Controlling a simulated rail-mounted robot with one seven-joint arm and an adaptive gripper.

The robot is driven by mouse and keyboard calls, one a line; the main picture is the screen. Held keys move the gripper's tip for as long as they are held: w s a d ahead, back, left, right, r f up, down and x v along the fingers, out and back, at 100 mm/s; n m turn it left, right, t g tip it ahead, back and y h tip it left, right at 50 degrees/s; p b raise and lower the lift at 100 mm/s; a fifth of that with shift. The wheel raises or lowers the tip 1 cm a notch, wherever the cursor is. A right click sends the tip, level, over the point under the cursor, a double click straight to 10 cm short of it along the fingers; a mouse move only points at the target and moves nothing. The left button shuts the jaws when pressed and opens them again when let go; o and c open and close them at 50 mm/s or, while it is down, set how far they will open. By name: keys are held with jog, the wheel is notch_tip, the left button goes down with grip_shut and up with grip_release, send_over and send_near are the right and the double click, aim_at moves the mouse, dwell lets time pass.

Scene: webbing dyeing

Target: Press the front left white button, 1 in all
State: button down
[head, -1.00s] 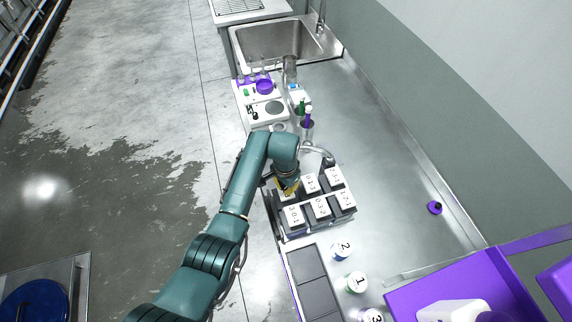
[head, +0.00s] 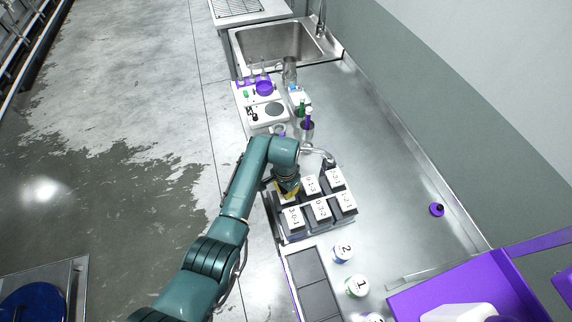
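A dark rack (head: 300,235) on the steel bench holds several blocks with white, labelled tops in two rows. In the row lower in the picture, the left white top (head: 292,218) shows clear, with a middle one (head: 320,210) and a right one (head: 346,201) beside it. In the upper row, the middle top (head: 312,184) and right top (head: 334,178) show. My gripper (head: 288,192), with yellow showing near its end, points down at the upper row's left block, mostly hiding it. Contact and finger opening cannot be made out.
A curved metal tap (head: 318,151) stands close behind the rack. Numbered cups, such as one marked 2 (head: 343,253), stand near its lower right. A dark panelled tray (head: 312,283) lies below. A purple bin (head: 480,280) is at lower right.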

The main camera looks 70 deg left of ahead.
jog(key=shift+r+p, duration=1.7)
jog(key=shift+r, duration=0.25)
notch_tip(320, 180, up, 6)
jog(key=p, duration=0.5)
jog(key=shift+p, duration=0.4)
